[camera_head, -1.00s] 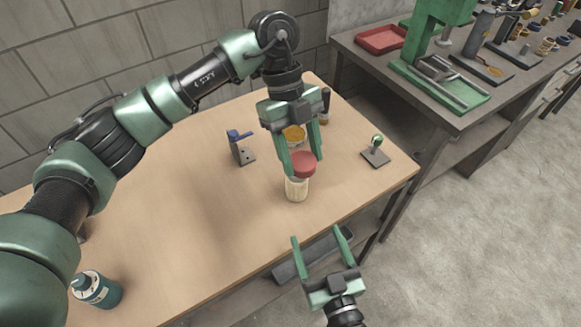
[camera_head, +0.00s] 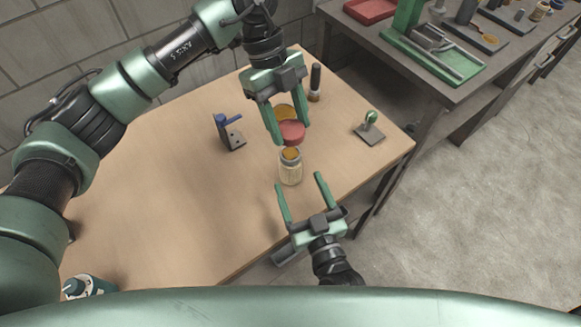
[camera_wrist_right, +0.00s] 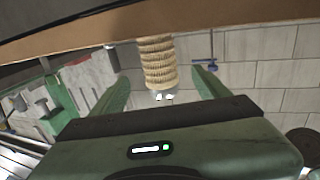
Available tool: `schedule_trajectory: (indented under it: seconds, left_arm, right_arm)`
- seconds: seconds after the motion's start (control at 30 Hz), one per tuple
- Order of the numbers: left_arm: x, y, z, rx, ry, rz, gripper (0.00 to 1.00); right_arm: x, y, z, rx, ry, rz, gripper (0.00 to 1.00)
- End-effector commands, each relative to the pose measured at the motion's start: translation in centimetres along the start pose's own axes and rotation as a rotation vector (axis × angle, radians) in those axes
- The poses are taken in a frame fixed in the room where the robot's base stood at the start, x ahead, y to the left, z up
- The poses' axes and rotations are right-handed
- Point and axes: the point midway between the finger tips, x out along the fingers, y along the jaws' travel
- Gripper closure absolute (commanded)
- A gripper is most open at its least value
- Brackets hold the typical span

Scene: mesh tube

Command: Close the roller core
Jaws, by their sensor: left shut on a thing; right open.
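The roller core (camera_head: 291,172) is a pale ribbed tube standing upright on the wooden table near its front edge; its top looks open with an orange-brown inside. My left gripper (camera_head: 289,136) is shut on a red cap (camera_head: 291,131), held apart from the tube, above and behind its top in the head view. My right gripper (camera_head: 299,182) is open and empty, low in front of the tube. In the right wrist view the tube (camera_wrist_right: 158,62) appears upside down between the open fingers, which do not visibly touch it.
A blue-handled clamp (camera_head: 230,132) stands left of the tube. A round orange-topped object (camera_head: 285,111) sits behind the cap, partly hidden. A dark-handled tool (camera_head: 315,82) and a green-knobbed stand (camera_head: 370,127) are farther right. A teal bottle (camera_head: 88,287) is at the lower left.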

Motion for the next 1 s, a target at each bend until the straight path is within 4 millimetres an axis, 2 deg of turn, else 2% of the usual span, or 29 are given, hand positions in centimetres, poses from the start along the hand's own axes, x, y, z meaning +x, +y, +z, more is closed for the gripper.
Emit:
schedule_trajectory:
  seconds: [0.03,0.2,0.4,0.83,1.0]
  left_arm:
    - [0.0,0.0,0.0,0.000,0.000,0.000,0.85]
    - [0.0,0.0,0.0,0.000,0.000,0.000,0.85]
    - [0.0,0.0,0.0,0.000,0.000,0.000,0.85]
    - [0.0,0.0,0.0,0.000,0.000,0.000,0.85]
    - [0.0,0.0,0.0,0.000,0.000,0.000,0.85]
  right_arm:
    - [1.2,0.0,-0.2,0.001,0.004,0.001,0.25]
    - [4.3,0.0,-0.1,0.000,0.003,0.001,0.25]
    - [6.5,0.1,-0.1,-0.001,0.001,0.001,0.25]
    - [7.2,0.0,0.0,-0.001,-0.001,0.000,0.25]
    - [7.2,0.0,0.0,-0.001,-0.001,0.000,0.72]
